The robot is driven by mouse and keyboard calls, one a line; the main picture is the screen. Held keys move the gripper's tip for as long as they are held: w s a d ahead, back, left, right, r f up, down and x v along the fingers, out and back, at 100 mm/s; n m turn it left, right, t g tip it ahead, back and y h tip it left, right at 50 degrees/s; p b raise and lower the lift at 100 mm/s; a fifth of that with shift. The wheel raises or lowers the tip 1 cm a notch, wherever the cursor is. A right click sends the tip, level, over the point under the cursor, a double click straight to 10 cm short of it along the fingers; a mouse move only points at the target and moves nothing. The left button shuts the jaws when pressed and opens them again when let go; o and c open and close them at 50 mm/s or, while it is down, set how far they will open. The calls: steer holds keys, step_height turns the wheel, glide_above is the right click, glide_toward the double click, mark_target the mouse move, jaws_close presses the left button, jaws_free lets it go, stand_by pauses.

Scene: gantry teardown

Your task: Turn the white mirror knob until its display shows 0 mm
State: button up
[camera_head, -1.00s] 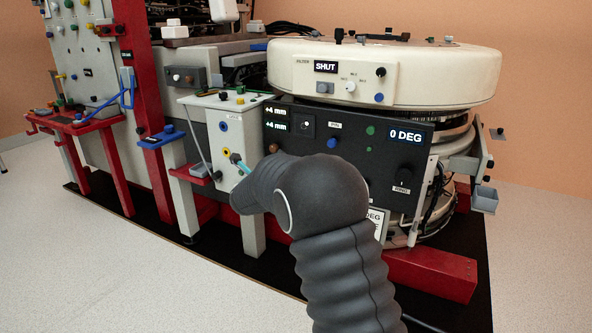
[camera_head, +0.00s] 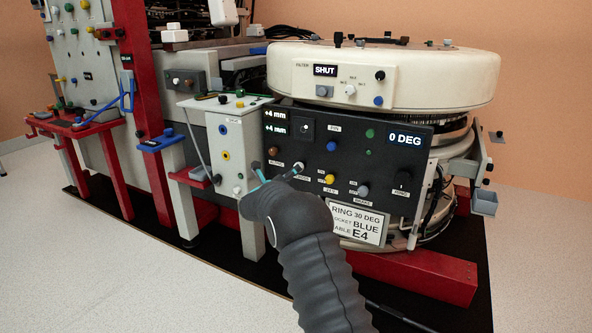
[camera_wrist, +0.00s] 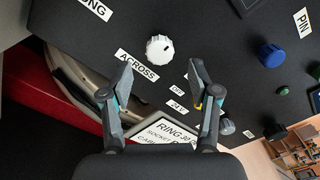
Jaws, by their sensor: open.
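The white knob (camera_wrist: 159,48) sits on a black panel (camera_head: 400,167) above an "ACROSS" label in the wrist view. Its pointer mark faces right and slightly up. In the head view the white knob (camera_head: 299,166) is small and partly hidden by a fingertip. Two displays, an upper one (camera_head: 275,114) and a lower one (camera_head: 275,129), each read +4 mm. Which belongs to the white knob I cannot tell. My gripper (camera_wrist: 161,76) is open and empty, its fingertips either side of and just short of the knob. In the head view my gripper (camera_head: 276,170) is in front of the panel's lower left.
A brown knob (camera_head: 274,149) is left of the white one. A yellow knob (camera_head: 330,179), a grey knob (camera_head: 362,190) and a blue knob (camera_head: 332,145) are to the right. A white box (camera_head: 230,150) stands close left of my gripper. A label card (camera_head: 358,222) hangs below.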

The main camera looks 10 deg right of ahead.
steer(key=shift+x, duration=2.35)
steer(key=c, duration=1.2)
